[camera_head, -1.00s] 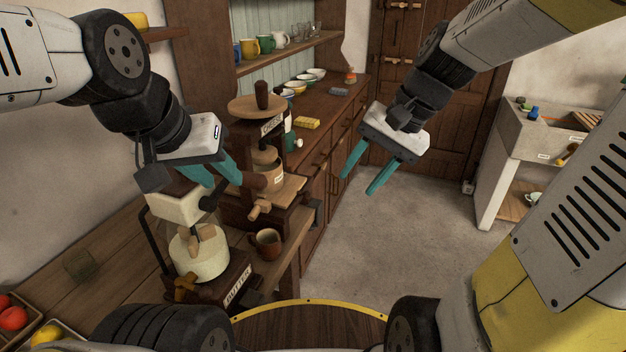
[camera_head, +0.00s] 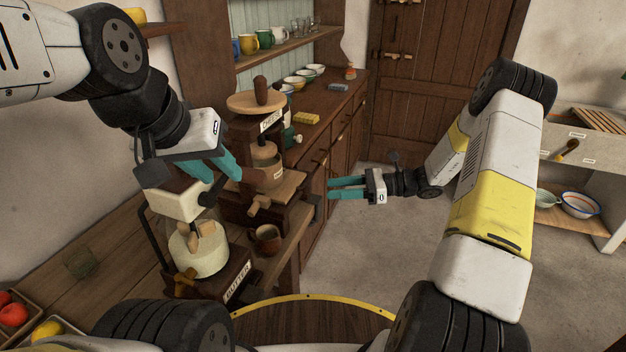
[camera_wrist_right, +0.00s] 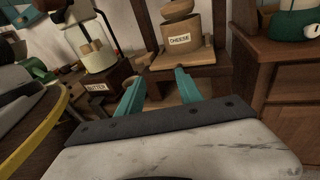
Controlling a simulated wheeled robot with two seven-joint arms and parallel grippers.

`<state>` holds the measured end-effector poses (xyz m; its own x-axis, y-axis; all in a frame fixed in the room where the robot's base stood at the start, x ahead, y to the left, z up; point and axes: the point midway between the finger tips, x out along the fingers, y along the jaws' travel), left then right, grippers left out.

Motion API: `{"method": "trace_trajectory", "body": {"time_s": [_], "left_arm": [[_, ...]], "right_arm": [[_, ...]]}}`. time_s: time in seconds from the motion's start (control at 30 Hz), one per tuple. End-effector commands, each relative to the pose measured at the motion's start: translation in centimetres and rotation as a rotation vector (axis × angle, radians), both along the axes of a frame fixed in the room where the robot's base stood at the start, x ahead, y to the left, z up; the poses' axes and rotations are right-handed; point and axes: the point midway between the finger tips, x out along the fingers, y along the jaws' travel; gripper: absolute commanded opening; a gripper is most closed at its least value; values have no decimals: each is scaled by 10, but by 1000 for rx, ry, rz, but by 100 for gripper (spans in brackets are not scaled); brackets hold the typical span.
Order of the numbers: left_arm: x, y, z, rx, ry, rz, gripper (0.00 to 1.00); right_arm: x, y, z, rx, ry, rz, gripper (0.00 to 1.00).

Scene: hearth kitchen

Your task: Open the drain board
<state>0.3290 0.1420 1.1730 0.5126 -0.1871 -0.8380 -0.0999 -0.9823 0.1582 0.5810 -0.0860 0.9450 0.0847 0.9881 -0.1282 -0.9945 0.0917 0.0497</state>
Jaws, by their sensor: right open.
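A slatted wooden board (camera_head: 598,120), which looks like the drain board, lies on top of the pale stone sink (camera_head: 600,155) at the right edge of the head view. My right arm hides the sink's left part. My right gripper (camera_head: 333,188) is open and empty, level, pointing left towards the wooden cabinet, far from the board. In the right wrist view its parted fingers (camera_wrist_right: 159,82) show in front of the cheese and butter machines. My left gripper (camera_head: 228,178) has its fingers apart above the counter, beside the cheese press, with nothing seen between them.
The cheese press (camera_head: 265,165) and butter churn (camera_head: 200,250) stand on the counter at left, with a brown mug (camera_head: 267,240). Bowls (camera_head: 580,204) sit on a shelf below the sink. Open floor (camera_head: 370,255) lies between cabinet and sink.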

Motion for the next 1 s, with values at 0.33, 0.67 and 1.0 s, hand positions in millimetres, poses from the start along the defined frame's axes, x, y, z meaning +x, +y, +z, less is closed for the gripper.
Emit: {"method": "trace_trajectory", "body": {"time_s": [0.33,0.67,1.0], "left_arm": [[0,0,0,0,0,0,36],[0,0,0,0,0,0,36],[0,0,0,0,0,0,36]], "right_arm": [[21,-8,-37,150,125,-120,43],[30,41,-36,149,125,-118,43],[35,65,-36,148,124,-119,43]]}}
